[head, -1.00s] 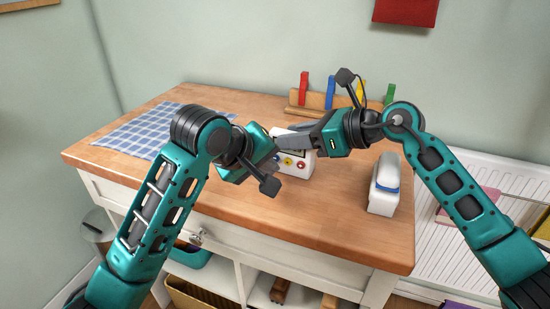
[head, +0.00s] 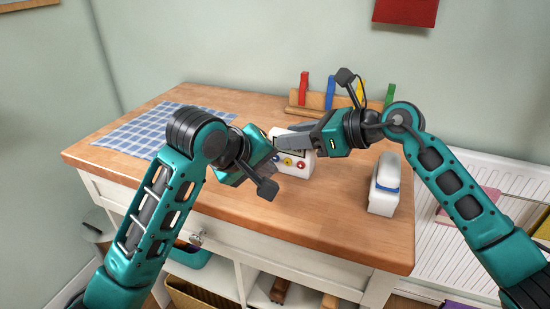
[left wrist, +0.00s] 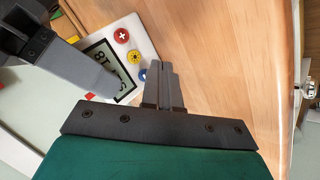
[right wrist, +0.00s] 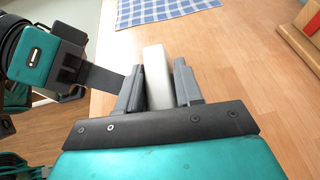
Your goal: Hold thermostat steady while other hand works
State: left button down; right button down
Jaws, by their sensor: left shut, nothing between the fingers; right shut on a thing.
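The thermostat (head: 303,172) is a white box with a display and red, yellow and blue buttons. It stands on the wooden worktop. My right gripper (head: 294,144) is shut on its upper part; the right wrist view shows the white body (right wrist: 156,72) between both fingers. My left gripper (left wrist: 160,68) is shut and empty, its fingertips close beside the blue button (left wrist: 142,75). I cannot tell whether they touch the button. The display (left wrist: 108,62) is partly covered by a finger of my right gripper. In the head view the left fingertips are mostly hidden.
A white device with a blue band (head: 385,186) stands near the worktop's right end. A wooden rack (head: 318,104) with coloured items is at the back. A blue checked cloth (head: 150,130) lies at the left. The front of the worktop (head: 300,215) is clear.

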aim_at(247, 207)
pick_arm(q)
jog(key=shift+s, duration=0.15)
jog(key=shift+s+a, duration=0.3)
jog(key=shift+s, duration=0.45)
jog(key=shift+s+a, duration=0.3)
jog(key=shift+s, duration=0.5)
jog(key=shift+s+a, duration=0.3)
jog(key=shift+s, duration=0.45)
dwell(1.0)
jog(key=shift+s+a+f+n+h, duration=0.4)
jog(key=shift+s+a+h, duration=0.1)
jog(key=shift+h, duration=0.4)
jog(key=shift+s+a+r+n+g+h, duration=0.1)
jog(key=shift+s+a+n+g+h, duration=0.25)
jog(key=shift+s+h, duration=0.3)
jog(key=shift+s+a+r+n+h, duration=0.1)
jog(key=shift+s+r+n+h, duration=0.2)
jog(key=shift+s+n+h, duration=0.4)
jog(key=shift+w, duration=0.2)
jog(key=shift+w+d, duration=0.55)
jog(key=shift+w, duration=0.8)
jog(key=shift+w+d, duration=0.5)
jog(key=shift+w, duration=0.85)
jog(key=shift+w+d, duration=0.55)
jog(key=shift+w, duration=0.8)
